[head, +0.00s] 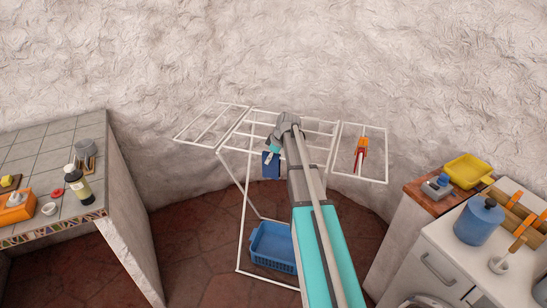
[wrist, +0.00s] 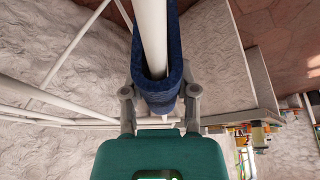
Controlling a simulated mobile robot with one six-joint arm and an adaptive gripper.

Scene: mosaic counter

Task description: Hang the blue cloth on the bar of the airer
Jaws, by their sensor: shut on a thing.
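The blue cloth (head: 271,167) hangs just below my gripper (head: 272,152) at the airer (head: 247,205), left of the airer's middle in the head view. In the wrist view the cloth (wrist: 158,92) is folded in a U around a white bar (wrist: 152,40) of the airer. My gripper (wrist: 160,100) has one finger on each side of the cloth, close to the fold, and is shut on it. My arm hides part of the airer's top rails in the head view. I cannot tell how far down the cloth's far side hangs.
A red and orange item (head: 360,155) is on the airer's right wing. A blue basket (head: 273,246) sits low within the airer's frame. A tiled counter (head: 45,150) stands at left, and a white cabinet (head: 445,255) with a blue pot (head: 478,222) at right.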

